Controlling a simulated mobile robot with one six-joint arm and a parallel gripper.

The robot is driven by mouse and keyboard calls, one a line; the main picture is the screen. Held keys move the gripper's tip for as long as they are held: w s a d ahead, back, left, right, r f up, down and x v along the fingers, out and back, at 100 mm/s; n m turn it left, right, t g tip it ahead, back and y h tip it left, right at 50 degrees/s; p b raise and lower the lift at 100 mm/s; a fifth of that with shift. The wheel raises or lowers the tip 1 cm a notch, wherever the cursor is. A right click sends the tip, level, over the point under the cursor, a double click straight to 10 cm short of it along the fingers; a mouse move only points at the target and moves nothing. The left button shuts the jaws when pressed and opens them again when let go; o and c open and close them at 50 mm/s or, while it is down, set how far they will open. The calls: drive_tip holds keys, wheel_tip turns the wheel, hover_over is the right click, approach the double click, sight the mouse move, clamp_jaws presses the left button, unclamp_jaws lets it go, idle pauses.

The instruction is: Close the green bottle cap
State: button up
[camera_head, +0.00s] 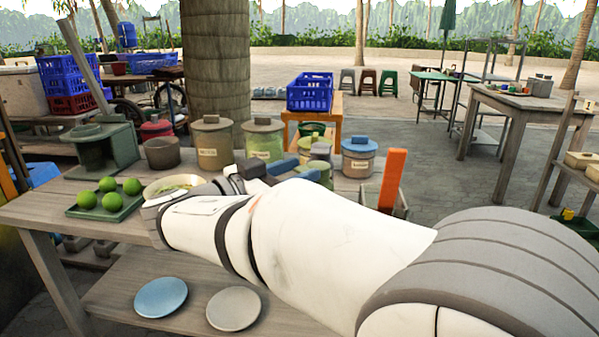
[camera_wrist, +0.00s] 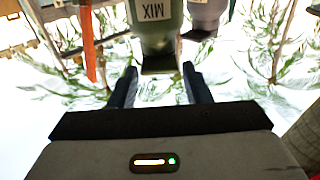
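In the wrist view, which looks upside down, a green bottle (camera_wrist: 155,22) marked MIX hangs from the top edge, with a darker green cap (camera_wrist: 160,65) at its lower end. Whether the cap is fully closed cannot be told. My gripper (camera_wrist: 160,80) has its two dark fingers spread, one on each side of the cap line, with gaps to the cap.
The wooden table (camera_head: 90,232) also bears a beige jar (camera_head: 212,150), a green jar (camera_head: 263,145), a blue-lidded jar (camera_head: 358,160), a bowl (camera_head: 172,186) and a tray (camera_head: 75,210) of green fruit. An orange upright piece (camera_head: 391,180) stands to the right of my gripper.

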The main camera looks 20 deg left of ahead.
drive_tip(key=p+v, duration=0.2)
drive_tip(key=v, duration=0.5)
drive_tip(key=shift+s+a, duration=0.2)
drive_tip(key=shift+s, duration=0.15)
